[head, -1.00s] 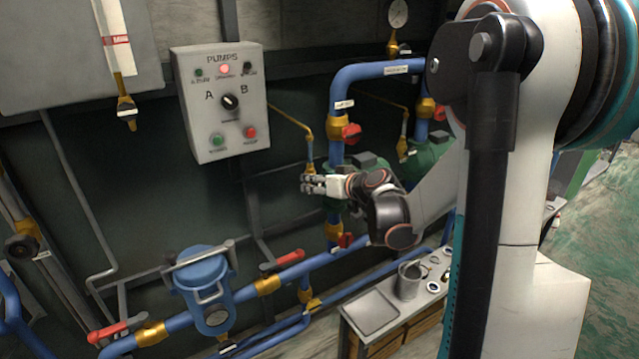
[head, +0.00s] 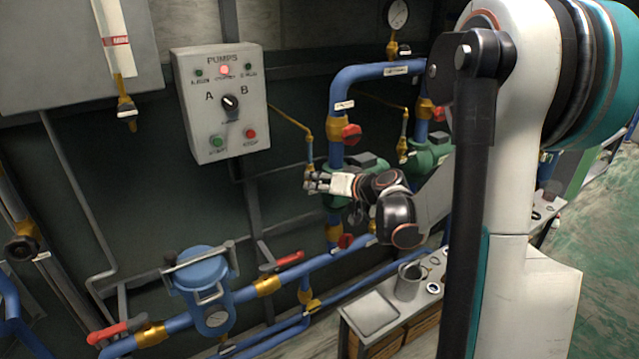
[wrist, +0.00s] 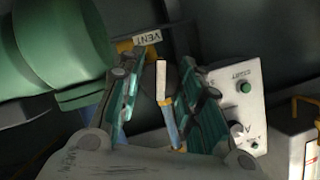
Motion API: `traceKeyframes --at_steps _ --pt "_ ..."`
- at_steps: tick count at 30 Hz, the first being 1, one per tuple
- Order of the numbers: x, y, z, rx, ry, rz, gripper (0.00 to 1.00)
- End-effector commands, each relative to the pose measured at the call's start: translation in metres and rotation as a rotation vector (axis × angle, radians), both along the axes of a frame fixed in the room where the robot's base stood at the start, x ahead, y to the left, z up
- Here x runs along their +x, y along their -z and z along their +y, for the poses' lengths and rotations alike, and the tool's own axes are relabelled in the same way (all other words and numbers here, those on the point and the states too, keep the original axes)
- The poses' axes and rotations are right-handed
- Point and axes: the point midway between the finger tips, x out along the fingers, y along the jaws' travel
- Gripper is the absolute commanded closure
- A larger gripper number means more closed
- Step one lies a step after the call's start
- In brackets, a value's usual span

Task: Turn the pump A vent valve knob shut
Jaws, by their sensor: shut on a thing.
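My gripper (head: 312,183) is at the yellow vent fitting (head: 310,160) on the left side of the nearer green pump. A small VENT label (wrist: 147,38) and a piece of yellow fitting (wrist: 124,46) show just beyond the fingertips. The green pump body (wrist: 60,45) fills the upper left of the wrist view. The knob's exact angle cannot be told.
The PUMPS control box (head: 222,105) hangs on the wall to the left. Blue pipes with a red valve handle (head: 350,133) rise beside the pump. A bench (head: 372,313) with a metal cup (head: 408,282) stands below my arm.

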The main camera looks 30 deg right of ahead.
Motion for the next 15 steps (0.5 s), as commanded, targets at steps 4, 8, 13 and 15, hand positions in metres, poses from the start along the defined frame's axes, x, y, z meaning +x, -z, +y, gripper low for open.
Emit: traceKeyframes --at_steps 4,8,13,15 --pt "0.0002 0.0007 -0.0017 0.138 0.000 0.004 0.91" --pt "0.0003 0.0012 -0.0024 0.261 0.002 0.008 0.91" --pt "0.0003 0.0016 -0.0021 0.424 0.000 0.013 0.91" --pt "0.0004 0.0018 -0.0025 0.490 0.001 0.015 0.91"
